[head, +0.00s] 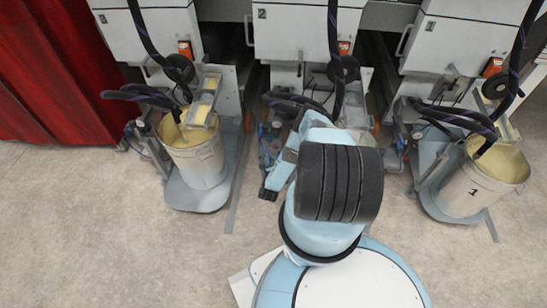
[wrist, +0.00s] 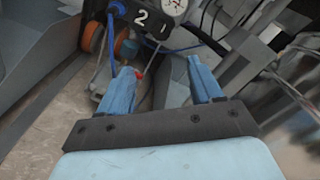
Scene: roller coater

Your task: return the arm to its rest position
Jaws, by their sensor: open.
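My arm rises in the lower middle of the head view, with a light blue body and a black ribbed section, and reaches toward the middle machine (head: 305,35) marked 2. The arm covers the lower front of that machine. My gripper (wrist: 165,72) shows in the wrist view with two blue fingers on a dark bar. The fingers stand well apart and nothing is held between them. Beyond them is a part marked 2 (wrist: 140,19) with a round gauge (wrist: 174,6). A small red spot shows beside the left fingertip; I cannot tell whether they touch.
A bucket of yellowish material (head: 197,160) stands on a grey trolley at left. Another bucket (head: 482,182), marked 1, stands at right. Black hoses (head: 145,30) hang in front of the machines. A red curtain (head: 60,75) is at far left. The floor (head: 110,240) at front left is clear.

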